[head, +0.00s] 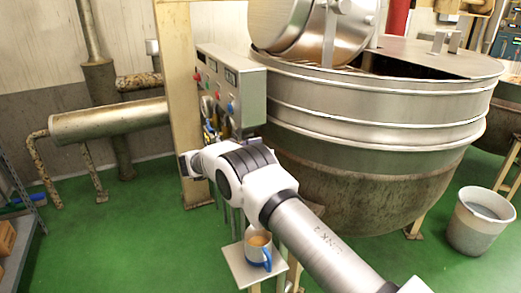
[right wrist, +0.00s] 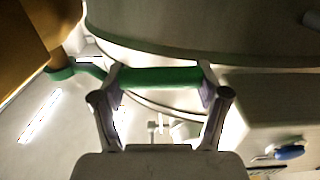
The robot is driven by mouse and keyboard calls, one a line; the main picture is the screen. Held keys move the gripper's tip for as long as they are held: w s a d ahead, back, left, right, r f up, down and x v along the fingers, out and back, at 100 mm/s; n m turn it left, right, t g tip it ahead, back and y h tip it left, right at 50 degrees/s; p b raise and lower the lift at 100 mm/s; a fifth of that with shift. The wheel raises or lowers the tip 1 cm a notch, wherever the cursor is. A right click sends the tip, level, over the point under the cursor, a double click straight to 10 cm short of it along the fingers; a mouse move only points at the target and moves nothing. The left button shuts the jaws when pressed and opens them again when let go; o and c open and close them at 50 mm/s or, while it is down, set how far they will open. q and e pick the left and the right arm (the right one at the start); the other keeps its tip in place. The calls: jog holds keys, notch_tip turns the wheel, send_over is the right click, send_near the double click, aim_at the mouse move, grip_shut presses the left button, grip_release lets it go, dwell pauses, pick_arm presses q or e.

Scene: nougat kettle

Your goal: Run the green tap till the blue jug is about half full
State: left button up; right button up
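The blue jug (head: 266,257), pale with a blue lower part and handle, stands upright on a small white stand in the head view. Tan contents show inside; I cannot tell the exact level or whether a stream is falling. The green tap's lever (right wrist: 160,78) shows in the right wrist view, running across between the fingers of my right gripper (right wrist: 160,85). Those fingers are wide apart, one near each end of the green bar. In the head view my own right arm hides the tap and gripper. My left gripper is out of view.
A large metal kettle (head: 370,170) fills the right side. A control box (head: 235,88) with coloured buttons is beside a beige post (head: 180,70). A grey bucket (head: 480,222) stands on the green floor at right. Open floor lies left of the stand.

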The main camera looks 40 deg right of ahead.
jog(key=shift+o, duration=1.1)
jog(key=shift+d, duration=0.15)
jog(key=w+a, duration=0.1)
jog(key=a, duration=0.6)
jog(key=shift+w+a, duration=0.15)
jog(key=shift+a, duration=0.1)
